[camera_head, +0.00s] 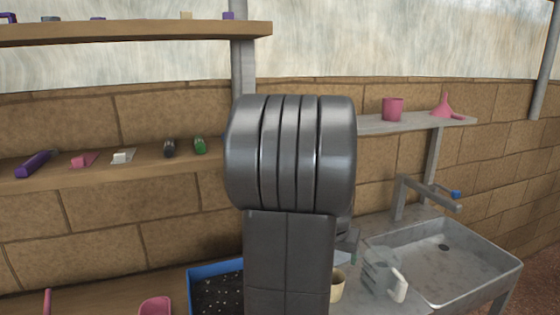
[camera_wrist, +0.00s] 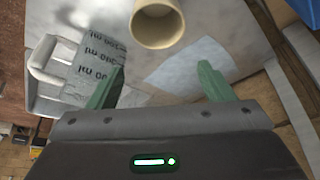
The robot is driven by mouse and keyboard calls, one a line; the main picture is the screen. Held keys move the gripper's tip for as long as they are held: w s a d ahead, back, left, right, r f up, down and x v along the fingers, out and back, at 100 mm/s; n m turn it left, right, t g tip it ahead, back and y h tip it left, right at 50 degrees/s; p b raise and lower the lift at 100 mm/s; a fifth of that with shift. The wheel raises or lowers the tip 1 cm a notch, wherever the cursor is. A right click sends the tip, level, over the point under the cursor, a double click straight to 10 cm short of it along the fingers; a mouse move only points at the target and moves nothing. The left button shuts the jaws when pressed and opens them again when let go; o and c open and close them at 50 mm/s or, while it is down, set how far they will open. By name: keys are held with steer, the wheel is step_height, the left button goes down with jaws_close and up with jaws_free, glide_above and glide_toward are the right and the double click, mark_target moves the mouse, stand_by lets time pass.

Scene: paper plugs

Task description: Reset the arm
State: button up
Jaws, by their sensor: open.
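My gripper (camera_wrist: 160,88) is open in the wrist view, with its two green fingers apart and nothing held between them. In the head view my dark arm fills the middle and hides the gripper. In the wrist view a cream cup (camera_wrist: 157,22) stands beyond the fingers at the top, and it also shows partly behind my arm in the head view (camera_head: 337,287). A clear measuring jug (camera_wrist: 95,65) with ml markings stands at the left finger, and it also shows in the head view (camera_head: 377,272). A pale sheet (camera_wrist: 188,66) lies flat beyond the gap between the fingers.
A metal sink (camera_head: 470,255) with a tap is at the right. A blue tray of dark soil (camera_head: 203,270) is left of my arm. Shelves hold several small items (camera_head: 122,157) at left and a pink cup (camera_head: 392,109) and pink funnel (camera_head: 443,105) at right.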

step_height(320, 180, down, 10)
steer(key=shift+f, duration=0.1)
steer(key=v, duration=0.4)
steer(key=shift+w+a, duration=0.15)
steer(key=shift+a, duration=0.05)
steer(key=shift+a+r, duration=0.3)
steer(key=shift+r, duration=0.6)
steer(key=shift+s+r, duration=0.4)
steer(key=shift+r, duration=0.15)
steer(key=shift+s, duration=0.1)
